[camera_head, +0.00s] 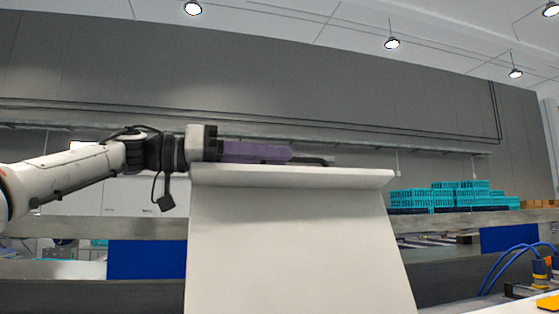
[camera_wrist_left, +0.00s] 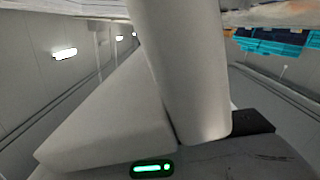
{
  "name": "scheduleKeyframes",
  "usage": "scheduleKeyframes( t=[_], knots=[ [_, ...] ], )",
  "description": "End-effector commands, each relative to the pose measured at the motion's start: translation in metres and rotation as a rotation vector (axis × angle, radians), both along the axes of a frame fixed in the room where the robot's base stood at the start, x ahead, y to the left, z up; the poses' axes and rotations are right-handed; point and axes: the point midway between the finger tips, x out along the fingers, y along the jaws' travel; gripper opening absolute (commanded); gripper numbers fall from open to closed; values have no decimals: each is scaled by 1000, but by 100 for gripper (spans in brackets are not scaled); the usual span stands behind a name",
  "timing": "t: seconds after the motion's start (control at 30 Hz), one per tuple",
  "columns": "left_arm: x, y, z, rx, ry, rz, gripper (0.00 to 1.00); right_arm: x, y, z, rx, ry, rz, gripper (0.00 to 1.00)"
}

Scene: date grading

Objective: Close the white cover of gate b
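A tall white cover (camera_head: 295,245) stands open and roughly upright in the middle of the head view, with a thick lip along its top edge. My left gripper (camera_head: 322,161) reaches in from the left and lies along the top, just behind the lip, which hides its lower part. Whether it touches the cover, and how far its fingers are apart, I cannot tell. In the left wrist view a pale lip-like bar (camera_wrist_left: 185,70), probably the cover's edge, runs close in front of the camera. The gate label is not visible. My right gripper is not in view.
Turquoise crates (camera_head: 440,197) are stacked on a shelf at the right, behind the cover. Blue panels (camera_head: 146,260) show below the shelf. Blue cables (camera_head: 505,262) and small fittings are at the lower right. The space above the cover is clear up to the grey wall.

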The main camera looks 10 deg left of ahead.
Motion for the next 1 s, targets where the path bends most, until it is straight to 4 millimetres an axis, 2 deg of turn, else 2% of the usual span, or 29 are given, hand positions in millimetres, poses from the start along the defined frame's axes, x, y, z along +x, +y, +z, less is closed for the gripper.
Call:
scheduleKeyframes(
  t=[0.17,0.43,0.47,0.6,0.63,1.0],
  knots=[
    [2,-11,0,0,-1,3,28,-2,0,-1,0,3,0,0],
    [2,-13,0,-1,-1,3,28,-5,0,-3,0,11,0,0],
    [2,-13,0,-1,-1,3,26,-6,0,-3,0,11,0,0],
    [2,-12,0,-1,0,3,3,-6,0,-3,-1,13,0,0],
    [2,-12,0,-1,0,3,0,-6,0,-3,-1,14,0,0],
    [-3,-15,-2,7,-11,1,0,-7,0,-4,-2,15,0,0]
  ],
)
